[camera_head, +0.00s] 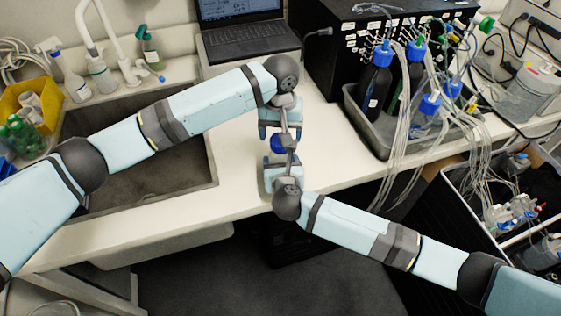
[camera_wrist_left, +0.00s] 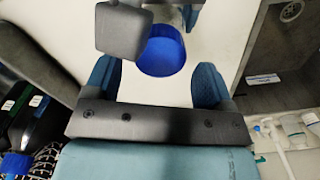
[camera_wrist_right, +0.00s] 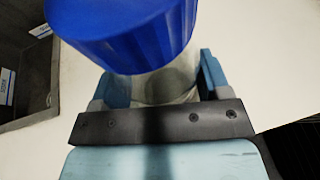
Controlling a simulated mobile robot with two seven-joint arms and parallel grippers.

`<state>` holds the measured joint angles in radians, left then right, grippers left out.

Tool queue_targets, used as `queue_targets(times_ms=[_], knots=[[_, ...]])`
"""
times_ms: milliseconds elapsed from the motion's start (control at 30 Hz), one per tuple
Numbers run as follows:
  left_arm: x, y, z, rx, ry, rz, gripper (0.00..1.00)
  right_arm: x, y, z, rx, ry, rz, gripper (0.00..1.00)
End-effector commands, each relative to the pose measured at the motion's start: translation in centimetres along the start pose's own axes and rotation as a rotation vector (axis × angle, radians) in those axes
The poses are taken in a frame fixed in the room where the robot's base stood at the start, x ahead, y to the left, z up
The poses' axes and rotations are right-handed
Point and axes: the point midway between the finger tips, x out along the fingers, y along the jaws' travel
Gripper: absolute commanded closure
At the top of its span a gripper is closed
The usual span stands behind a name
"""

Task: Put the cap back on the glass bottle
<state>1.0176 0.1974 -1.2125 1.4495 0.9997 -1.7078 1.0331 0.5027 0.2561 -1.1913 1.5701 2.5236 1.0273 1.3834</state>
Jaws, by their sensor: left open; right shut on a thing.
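The blue cap (camera_head: 278,143) sits between my two grippers in the head view. The clear glass bottle (camera_wrist_right: 165,88) stands between my right gripper's fingers in the right wrist view, with the cap (camera_wrist_right: 130,35) at its top. I cannot tell whether the cap is fully seated. My right gripper (camera_head: 280,163) is shut on the bottle. My left gripper (camera_head: 281,129) is open and faces the cap. In the left wrist view the cap (camera_wrist_left: 162,52) shows between and beyond its fingers, with a gap on each side. The bottle is mostly hidden in the head view.
A sink (camera_head: 190,170) lies to the left under my left arm. A grey tray (camera_head: 440,140) with dark bottles and loose tubing stands to the right. A laptop (camera_head: 245,40) is at the back. The white worktop (camera_head: 235,140) around the grippers is clear.

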Motion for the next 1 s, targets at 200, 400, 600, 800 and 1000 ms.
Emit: queue_targets(times_ms=[200, 400, 600, 800, 1000], knots=[[2.3, 0.0, 0.0, 0.000, -0.001, -0.001, 0.23, 0.0, 0.0, 0.0, 0.000, 0.000, 0.000, 0.96], [2.8, 0.0, 0.0, 0.000, 0.000, 0.000, 0.23, 0.0, 0.0, 0.0, 0.000, 0.000, 0.000, 0.96], [2.8, 0.0, 0.0, 0.000, 0.000, 0.000, 0.30, 0.0, 0.0, 0.0, 0.000, 0.000, 0.000, 0.96], [2.8, 0.0, 0.0, 0.000, 0.000, 0.000, 0.72, 0.0, 0.0, 0.0, 0.000, 0.000, 0.000, 0.96], [2.8, 0.0, 0.0, 0.000, 0.000, 0.000, 0.18, 0.0, 0.0, 0.0, 0.000, 0.000, 0.000, 0.96]])
